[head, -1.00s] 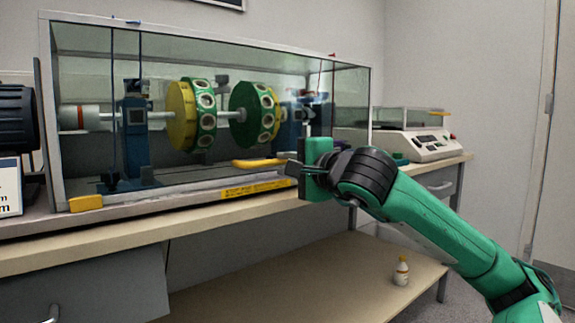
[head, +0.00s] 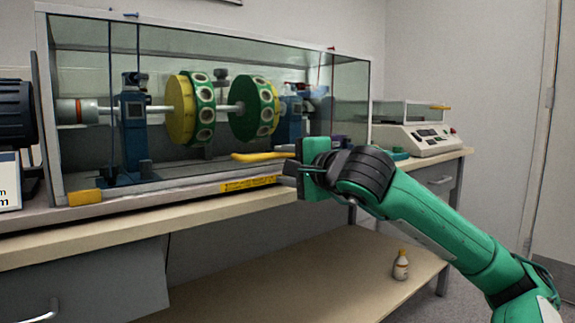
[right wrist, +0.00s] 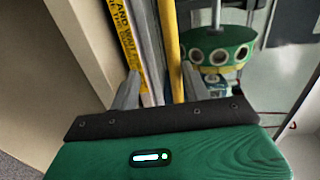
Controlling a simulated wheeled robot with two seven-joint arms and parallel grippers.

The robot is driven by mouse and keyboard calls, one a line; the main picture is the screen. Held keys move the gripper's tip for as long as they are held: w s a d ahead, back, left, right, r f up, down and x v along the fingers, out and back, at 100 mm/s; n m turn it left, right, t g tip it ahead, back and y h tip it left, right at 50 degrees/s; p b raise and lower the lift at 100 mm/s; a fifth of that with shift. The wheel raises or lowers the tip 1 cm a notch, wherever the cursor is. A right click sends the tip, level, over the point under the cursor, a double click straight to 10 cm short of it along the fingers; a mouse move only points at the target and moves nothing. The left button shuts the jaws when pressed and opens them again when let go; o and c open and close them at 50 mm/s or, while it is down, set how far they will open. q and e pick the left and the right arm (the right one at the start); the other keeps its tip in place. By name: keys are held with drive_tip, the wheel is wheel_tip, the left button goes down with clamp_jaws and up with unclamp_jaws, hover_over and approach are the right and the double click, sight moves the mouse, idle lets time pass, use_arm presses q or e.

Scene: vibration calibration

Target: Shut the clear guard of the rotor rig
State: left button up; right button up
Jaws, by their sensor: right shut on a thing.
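The rotor rig stands on the bench, with a yellow-and-green rotor disc (head: 188,108) and a second green-and-yellow disc (head: 252,110) on a shaft. Its clear guard (head: 345,95) is a glassy box with grey frame edges around the rotor. A yellow handle (head: 262,156) runs along the low front of the guard. My right gripper (head: 289,168) is at the handle's right end, shut on it. In the right wrist view, the yellow handle (right wrist: 170,45) and a grey rail lie between the fingertips (right wrist: 160,88). Whether the guard is fully seated is unclear. My left gripper is out of view.
A yellow block (head: 85,197) sits at the rig's front left corner, with a warning label (head: 250,184) on the base. A white instrument (head: 418,136) stands at right. A small bottle (head: 401,265) is on the lower shelf (head: 300,280).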

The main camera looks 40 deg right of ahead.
drive_tip(key=shift+f, duration=0.45)
drive_tip(key=s+r+b, duration=0.1)
drive_tip(key=s+b, duration=0.2)
drive_tip(key=s, duration=1)
drive_tip(key=shift+s+a+r, duration=0.4)
